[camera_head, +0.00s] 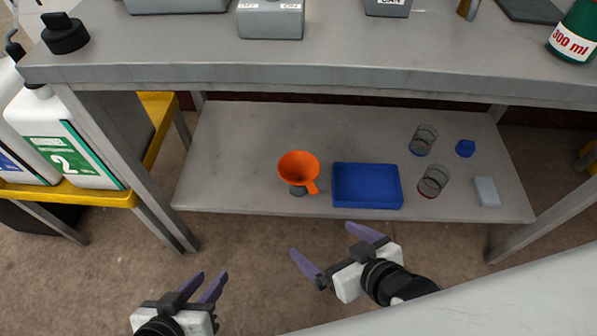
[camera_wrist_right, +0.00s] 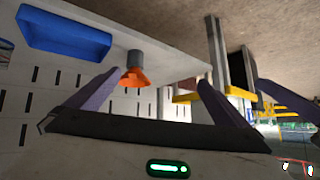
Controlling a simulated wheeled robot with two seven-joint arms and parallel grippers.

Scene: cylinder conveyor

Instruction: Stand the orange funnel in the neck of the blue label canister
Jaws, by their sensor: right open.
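The orange funnel (camera_head: 299,166) rests on a small grey support (camera_head: 298,191) on the lower shelf, beside a blue tray. It also shows between my open fingers in the right wrist view (camera_wrist_right: 132,77), some distance beyond them. The blue label canister (camera_head: 8,168) is white and mostly cut off at the left picture edge; its neck is not clearly visible. My right gripper (camera_head: 323,240) is open and empty in front of the shelf edge, below the funnel and tray in the picture. My left gripper (camera_head: 210,276) is empty, its fingers apart, over the floor.
A green label canister (camera_head: 62,145) stands on a yellow rack (camera_head: 110,198) at left. The blue tray (camera_head: 367,186), two glass beakers, a blue cap (camera_head: 465,148) and a pale block (camera_head: 486,191) share the shelf (camera_head: 235,150). The bench top (camera_head: 330,70) overhangs it.

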